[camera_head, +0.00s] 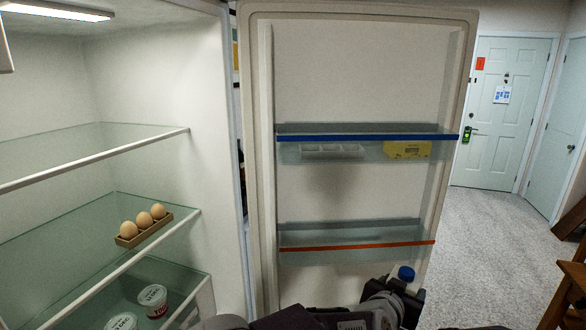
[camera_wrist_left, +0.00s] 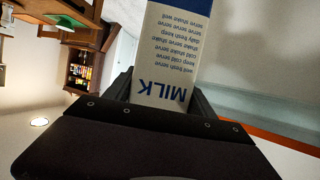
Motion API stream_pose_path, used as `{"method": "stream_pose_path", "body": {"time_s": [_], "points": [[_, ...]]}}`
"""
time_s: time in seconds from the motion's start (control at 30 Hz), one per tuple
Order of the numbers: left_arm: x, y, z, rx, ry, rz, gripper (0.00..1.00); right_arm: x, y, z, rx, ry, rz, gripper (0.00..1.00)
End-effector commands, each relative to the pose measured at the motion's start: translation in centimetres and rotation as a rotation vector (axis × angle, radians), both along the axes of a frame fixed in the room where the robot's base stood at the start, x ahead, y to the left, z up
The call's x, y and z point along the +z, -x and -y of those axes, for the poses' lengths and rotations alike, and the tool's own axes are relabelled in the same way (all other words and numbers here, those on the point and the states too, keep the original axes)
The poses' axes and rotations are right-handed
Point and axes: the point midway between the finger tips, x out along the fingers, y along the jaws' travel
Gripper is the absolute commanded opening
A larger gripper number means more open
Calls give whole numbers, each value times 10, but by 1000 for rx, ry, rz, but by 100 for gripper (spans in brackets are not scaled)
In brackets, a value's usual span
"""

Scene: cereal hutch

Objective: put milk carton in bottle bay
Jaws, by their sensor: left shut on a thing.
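The milk carton (camera_wrist_left: 172,45) is white with blue print and stands out between the fingers of my left gripper (camera_wrist_left: 160,98) in the left wrist view. My left gripper is shut on it. In the head view the carton's blue cap (camera_head: 406,273) shows above my left gripper (camera_head: 392,298), at the lower right of the open fridge door. Most of the carton is hidden there. The door has a lower bay with an orange rim (camera_head: 350,246) and an upper bay with a blue rim (camera_head: 365,137). The carton is below and right of the orange-rimmed bay in the picture. My right gripper is not in view.
The upper bay holds a white tray (camera_head: 331,150) and a yellow box (camera_head: 407,150); the lower bay looks empty. Eggs (camera_head: 143,220) in a holder and white tubs (camera_head: 153,297) stand on the fridge shelves. A wooden chair (camera_head: 572,285) is at right.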

Motion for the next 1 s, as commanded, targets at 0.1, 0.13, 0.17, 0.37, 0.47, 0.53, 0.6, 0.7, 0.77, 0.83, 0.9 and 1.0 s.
{"method": "stream_pose_path", "body": {"time_s": [0.1,0.13,0.17,0.37,0.47,0.53,0.6,0.7,0.77,0.83,0.9,1.0], "points": [[-21,-1,0,1,4,6,0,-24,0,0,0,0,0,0],[-26,-1,0,1,4,6,0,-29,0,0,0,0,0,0],[-32,-1,0,1,4,6,0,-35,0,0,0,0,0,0],[-69,-1,0,1,4,6,0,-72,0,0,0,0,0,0],[-87,-1,0,1,4,6,0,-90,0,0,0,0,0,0],[-99,-1,0,1,4,6,0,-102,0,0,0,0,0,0],[-112,-1,0,1,4,6,0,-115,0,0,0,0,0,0],[-130,-1,0,1,4,6,0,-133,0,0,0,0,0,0],[-141,-1,0,1,4,6,0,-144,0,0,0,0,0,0],[-153,-1,0,1,5,6,0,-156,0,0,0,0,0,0],[-166,-1,0,1,5,6,0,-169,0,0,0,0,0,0],[-184,-1,0,1,5,6,0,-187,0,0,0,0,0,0]]}}
